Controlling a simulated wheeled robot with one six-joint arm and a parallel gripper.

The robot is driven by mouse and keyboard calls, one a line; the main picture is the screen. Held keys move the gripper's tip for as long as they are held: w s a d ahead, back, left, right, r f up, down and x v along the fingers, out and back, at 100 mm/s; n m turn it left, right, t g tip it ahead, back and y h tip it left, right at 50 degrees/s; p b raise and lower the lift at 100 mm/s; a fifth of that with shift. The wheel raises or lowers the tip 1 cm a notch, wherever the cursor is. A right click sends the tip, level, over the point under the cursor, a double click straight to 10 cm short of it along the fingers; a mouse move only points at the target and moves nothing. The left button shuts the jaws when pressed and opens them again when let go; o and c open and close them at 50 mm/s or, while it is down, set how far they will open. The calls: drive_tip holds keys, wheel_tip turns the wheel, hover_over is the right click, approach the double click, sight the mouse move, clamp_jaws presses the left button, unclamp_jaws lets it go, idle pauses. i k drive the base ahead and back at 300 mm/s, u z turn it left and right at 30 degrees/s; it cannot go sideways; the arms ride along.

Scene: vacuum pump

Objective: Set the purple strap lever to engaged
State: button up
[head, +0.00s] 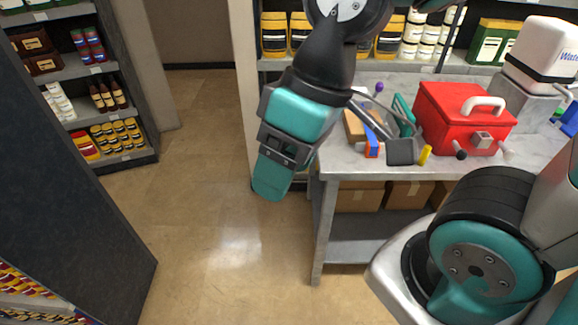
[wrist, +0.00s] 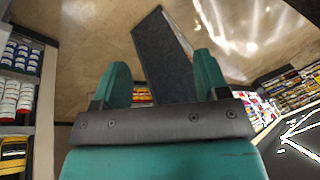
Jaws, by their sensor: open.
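A small purple knob (head: 379,87) on a thin stem shows at the back left of the grey workbench (head: 345,165). I take it for the strap lever; its base is partly hidden, and I cannot tell its setting. A red box-shaped unit (head: 435,115) with a pale top handle stands to its right on the bench. My gripper (head: 272,182) hangs to the left of the bench, over the floor, apart from the knob. In the wrist view my gripper (wrist: 162,75) has its two teal fingers spread with nothing between them. The knob is not in the wrist view.
Near the bench's left end lie a blue and orange item (head: 372,143), a green item (head: 403,115) and a yellow cylinder (head: 425,155). A white-topped container (head: 545,48) stands at the back right. Stocked shelves (head: 95,75) are at left. Open floor lies left of the bench.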

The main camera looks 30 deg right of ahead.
sight(379, 87)
drive_tip(key=z, duration=1.65)
drive_tip(key=i, duration=0.7)
drive_tip(key=u, duration=1.65)
